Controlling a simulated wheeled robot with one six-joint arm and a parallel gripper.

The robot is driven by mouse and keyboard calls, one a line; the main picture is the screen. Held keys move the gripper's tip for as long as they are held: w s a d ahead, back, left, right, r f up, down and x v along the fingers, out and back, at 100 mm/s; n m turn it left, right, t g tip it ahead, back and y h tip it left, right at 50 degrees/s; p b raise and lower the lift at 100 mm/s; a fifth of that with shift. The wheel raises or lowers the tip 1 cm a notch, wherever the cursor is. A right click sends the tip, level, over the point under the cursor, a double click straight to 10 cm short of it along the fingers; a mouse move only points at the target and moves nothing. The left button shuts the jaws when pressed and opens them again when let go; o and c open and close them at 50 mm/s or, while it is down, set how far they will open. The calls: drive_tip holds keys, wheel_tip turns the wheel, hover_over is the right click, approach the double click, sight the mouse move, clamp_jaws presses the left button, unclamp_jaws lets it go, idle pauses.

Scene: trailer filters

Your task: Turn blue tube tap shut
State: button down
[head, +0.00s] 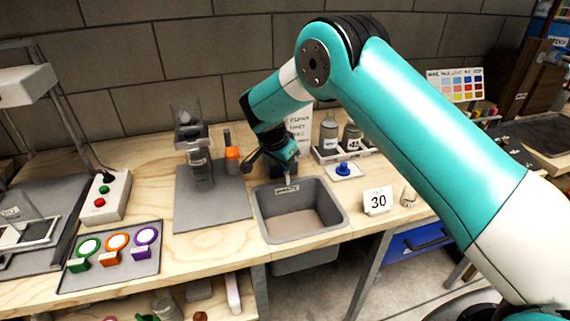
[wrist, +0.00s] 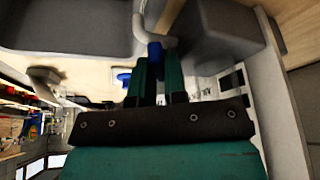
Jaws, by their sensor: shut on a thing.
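The blue tube tap (wrist: 155,50) shows in the wrist view as a small blue piece on a pale grey curved pipe (wrist: 142,22). My gripper (wrist: 157,62) has its two teal fingers on either side of the blue piece and is shut on it. In the head view my gripper (head: 284,160) reaches down at the back edge of the grey sink (head: 341,212). There the blue piece is hidden behind my gripper, and only a bit of the pipe shows below it. I cannot tell how far the tap is turned.
A blue knob (head: 344,169) on a white base stands right of the sink, near bottles in a tray. A card marked 30 (head: 378,201) stands at the sink's right. A grey mat with a dark clear-topped device (head: 195,150) and an orange-capped bottle (head: 233,158) are left.

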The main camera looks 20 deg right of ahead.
idle(0.4)
drive_tip(key=c, duration=1.2)
unclamp_jaws()
drive_tip(key=shift+o, duration=0.2)
drive_tip(key=shift+r, duration=0.1)
